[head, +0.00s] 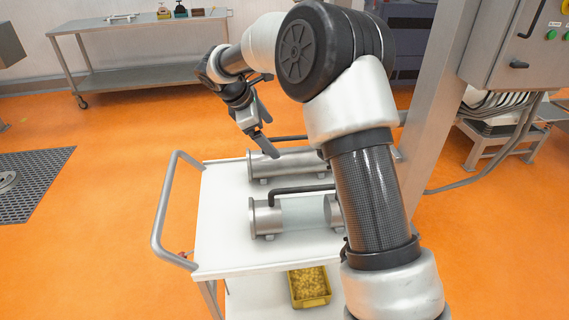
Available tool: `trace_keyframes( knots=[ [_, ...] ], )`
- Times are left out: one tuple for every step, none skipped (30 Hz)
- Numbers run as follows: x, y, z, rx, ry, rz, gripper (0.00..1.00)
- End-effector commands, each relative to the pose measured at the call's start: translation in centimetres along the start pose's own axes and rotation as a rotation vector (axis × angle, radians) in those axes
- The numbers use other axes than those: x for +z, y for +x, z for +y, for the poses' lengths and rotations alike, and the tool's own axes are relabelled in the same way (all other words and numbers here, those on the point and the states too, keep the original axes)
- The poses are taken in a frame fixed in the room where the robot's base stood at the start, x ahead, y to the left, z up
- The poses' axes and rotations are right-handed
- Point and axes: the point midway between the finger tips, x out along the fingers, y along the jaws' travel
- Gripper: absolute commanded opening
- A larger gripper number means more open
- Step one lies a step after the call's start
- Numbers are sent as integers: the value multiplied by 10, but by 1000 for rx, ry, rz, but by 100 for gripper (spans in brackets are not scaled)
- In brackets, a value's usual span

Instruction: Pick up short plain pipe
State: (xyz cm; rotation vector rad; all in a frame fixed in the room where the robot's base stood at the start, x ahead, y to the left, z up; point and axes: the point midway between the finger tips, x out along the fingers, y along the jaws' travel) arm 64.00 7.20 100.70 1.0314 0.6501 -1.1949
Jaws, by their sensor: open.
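A white cart (215,225) stands below my arm with two pipe pieces lying across its top. The back pipe (290,163) is plain grey metal with flanged ends. The front pipe (300,214) has metal ends and a pale, see-through middle. Each has a dark bar or handle along its upper side. My arm hides the right ends of both, so I cannot tell which is the shorter. My gripper (268,133) is open and empty, pointing down, above and behind the left part of the back pipe and apart from it.
The cart's rail handle (168,215) rises at its left edge. A yellow bin (310,287) sits on the lower shelf. A metal post (430,110) and a control cabinet (515,50) stand at right. A steel table (140,75) is far back.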

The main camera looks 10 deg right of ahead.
Motion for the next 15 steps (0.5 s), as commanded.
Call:
trace_keyframes(
  knots=[
    [-1,15,-2,-6,-1,0,92],
    [-1,22,-2,-6,0,1,92],
    [-1,31,-2,-5,0,1,92],
    [-1,38,-2,-6,0,1,92],
    [-1,44,-2,-6,0,1,92],
    [-1,53,-3,-6,0,2,92],
    [-1,59,-2,-5,-1,2,92],
    [-1,65,-2,-5,-1,2,92],
    [-1,72,-2,-5,-1,3,92],
    [-2,77,-3,-5,-2,3,92],
    [-2,81,-2,-4,-2,3,92],
    [-1,85,-2,-3,-2,3,92],
    [-1,88,-2,-2,-1,4,92],
    [-1,90,-2,-2,-1,4,92],
    [-1,92,-2,-3,-1,4,92]
  ],
)
